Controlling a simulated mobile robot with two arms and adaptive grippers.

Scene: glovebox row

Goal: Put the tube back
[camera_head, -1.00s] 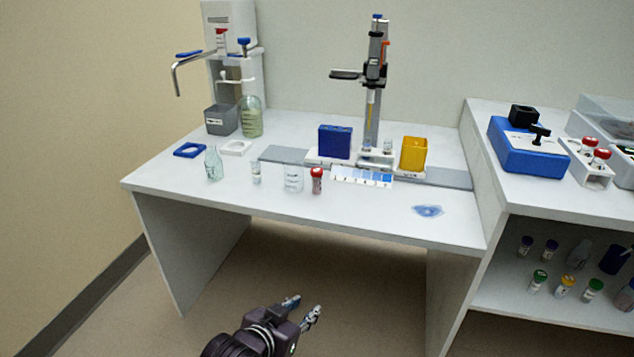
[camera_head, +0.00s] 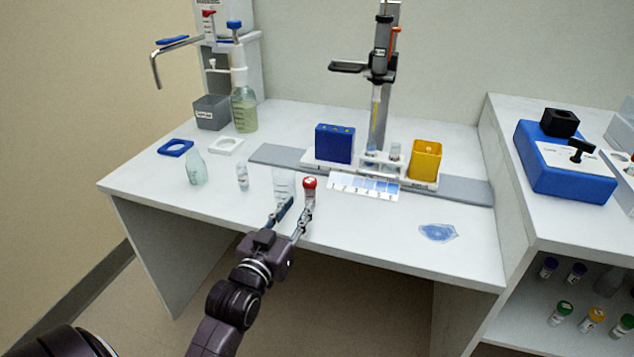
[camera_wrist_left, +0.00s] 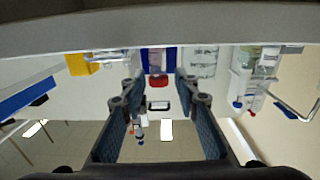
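A red-capped tube (camera_head: 309,188) stands upright near the front of the table. My left gripper (camera_head: 298,212) is open at the table's front edge, its fingertips close to the tube. In the left wrist view the red cap (camera_wrist_left: 157,81) shows between the two spread fingers (camera_wrist_left: 156,92), with a gap on each side. I cannot tell how deep the tube is between them. A small white rack (camera_head: 378,163) with clear tubes stands behind, at the foot of the grey stand. My right gripper is not in view.
A clear beaker (camera_head: 283,182) stands just left of the tube. A color chart (camera_head: 363,187), blue box (camera_head: 334,143) and yellow bin (camera_head: 425,159) are behind and right. A small vial (camera_head: 242,176) and glass bottle (camera_head: 195,168) stand left. A blue puddle (camera_head: 438,232) lies front right.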

